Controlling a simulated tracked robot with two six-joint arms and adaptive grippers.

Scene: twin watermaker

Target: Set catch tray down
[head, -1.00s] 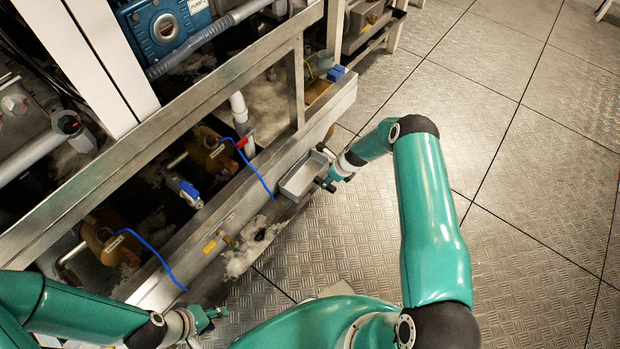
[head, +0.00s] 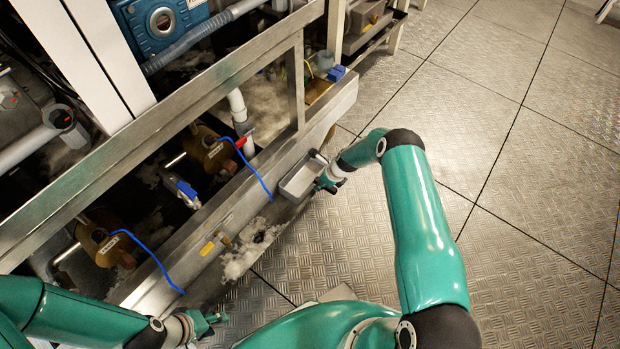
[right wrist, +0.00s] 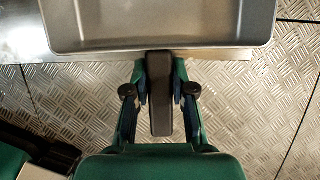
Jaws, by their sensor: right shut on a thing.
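The catch tray (head: 299,181) is a shallow grey metal pan beside the outer face of the skid's lower beam. In the right wrist view the tray (right wrist: 160,22) fills the top, with a dark handle (right wrist: 160,95) pointing towards me. My right gripper (head: 325,183) is shut on that handle; its fingers (right wrist: 160,92) sit on both sides of it. The tray looks about level. I cannot tell whether its underside touches the floor. My left gripper (head: 208,318) is at the lower left, away from the tray; its finger gap is too small to judge.
The metal skid beam (head: 240,200) runs diagonally along the tray's left side. Blue cables (head: 150,255), brass valves (head: 212,150) and a grey-white pipe (head: 238,108) are behind it. Whitish residue (head: 250,250) lies on the floor near the beam. The tread-plate floor (head: 520,150) at right is clear.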

